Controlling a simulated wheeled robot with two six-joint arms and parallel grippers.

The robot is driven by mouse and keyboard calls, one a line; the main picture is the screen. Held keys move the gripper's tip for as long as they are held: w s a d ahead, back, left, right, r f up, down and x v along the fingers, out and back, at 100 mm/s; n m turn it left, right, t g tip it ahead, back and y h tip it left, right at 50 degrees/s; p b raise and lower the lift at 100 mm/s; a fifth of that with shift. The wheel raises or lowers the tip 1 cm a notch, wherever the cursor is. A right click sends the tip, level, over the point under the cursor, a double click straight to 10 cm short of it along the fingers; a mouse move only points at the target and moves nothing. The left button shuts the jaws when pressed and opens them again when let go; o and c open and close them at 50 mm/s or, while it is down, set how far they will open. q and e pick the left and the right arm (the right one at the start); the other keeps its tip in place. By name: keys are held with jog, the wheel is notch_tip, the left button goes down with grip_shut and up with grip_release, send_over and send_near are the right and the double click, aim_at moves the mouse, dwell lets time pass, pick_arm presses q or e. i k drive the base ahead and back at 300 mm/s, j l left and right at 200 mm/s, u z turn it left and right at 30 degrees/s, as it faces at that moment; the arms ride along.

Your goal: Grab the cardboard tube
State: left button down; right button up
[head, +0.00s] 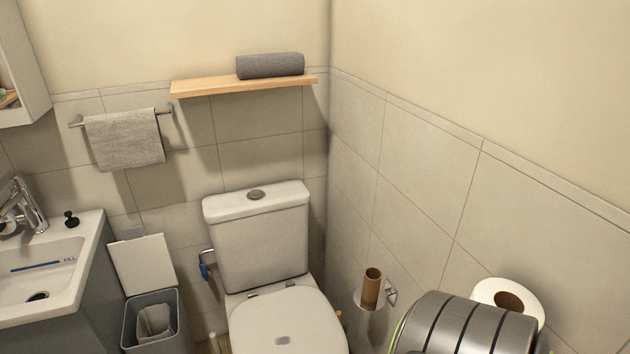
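The brown cardboard tube (372,287) stands upright at the lower middle right of the head view. It is on a small holder (391,293) fixed to the right tiled wall, next to the toilet. Its open top faces up.
A white toilet (255,240) stands left of the tube. A white paper roll (481,290) is to its right, partly covered. A lidded bin (128,325) and sink (80,259) are at left. A wooden shelf (205,87) holds a rolled grey towel (270,66).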

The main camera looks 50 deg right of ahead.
aim_at(371, 286)
jog(key=j+z, duration=0.1)
jog(key=z, duration=3.5)
jog(key=k+j, duration=0.05)
jog(key=j, duration=0.05)
